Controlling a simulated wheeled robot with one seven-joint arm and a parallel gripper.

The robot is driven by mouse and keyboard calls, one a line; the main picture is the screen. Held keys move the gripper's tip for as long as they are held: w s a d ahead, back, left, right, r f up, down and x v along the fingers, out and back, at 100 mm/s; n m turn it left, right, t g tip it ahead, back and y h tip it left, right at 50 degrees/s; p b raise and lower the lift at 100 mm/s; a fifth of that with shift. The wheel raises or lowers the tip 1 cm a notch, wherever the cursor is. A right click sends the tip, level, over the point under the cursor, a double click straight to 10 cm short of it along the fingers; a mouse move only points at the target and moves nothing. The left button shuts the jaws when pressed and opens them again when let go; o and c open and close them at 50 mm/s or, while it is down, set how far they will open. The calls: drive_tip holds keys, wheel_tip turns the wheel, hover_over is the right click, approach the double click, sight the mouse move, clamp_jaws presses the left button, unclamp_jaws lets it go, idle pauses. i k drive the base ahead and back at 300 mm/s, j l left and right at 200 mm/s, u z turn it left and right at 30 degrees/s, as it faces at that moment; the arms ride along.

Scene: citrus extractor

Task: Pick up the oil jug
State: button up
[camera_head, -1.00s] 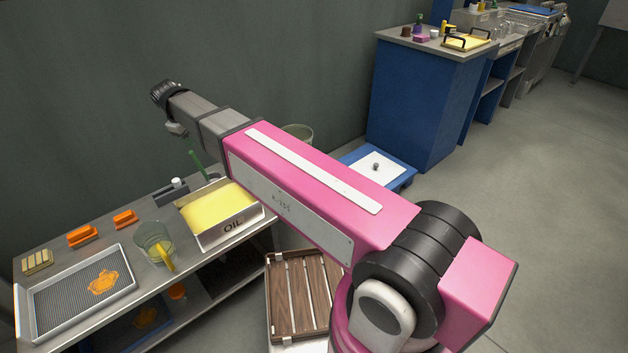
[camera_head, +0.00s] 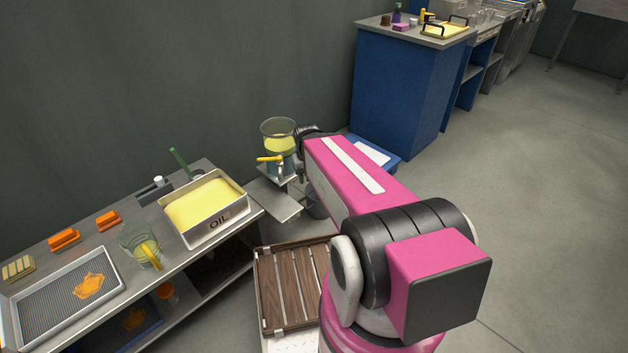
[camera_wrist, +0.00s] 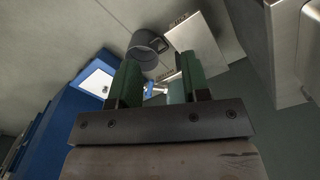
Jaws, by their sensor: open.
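A clear glass jug with a yellow handle (camera_head: 140,246) stands upright on the grey bench in the head view. It looks empty, and I take it to be the oil jug. A metal tray marked OIL (camera_head: 226,226), filled with yellow liquid, stands just right of it. My gripper (camera_wrist: 158,70) shows in the wrist view with its two green fingers apart and no jug between them. In the head view my arm hides the gripper, which is well to the right of the jug. The jug is not seen in the wrist view.
A stand with a glass bowl of yellow liquid (camera_head: 279,140) is beside my arm. Orange blocks (camera_head: 64,240) and a mesh tray (camera_head: 50,312) share the bench with the jug. A wooden slatted crate (camera_head: 292,290) stands before the bench. A blue cabinet (camera_head: 400,95) is behind.

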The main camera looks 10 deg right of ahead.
sight(139, 241)
drive_tip(key=u, duration=1.95)
drive_tip(key=j+u, duration=0.25)
drive_tip(key=j, duration=0.35)
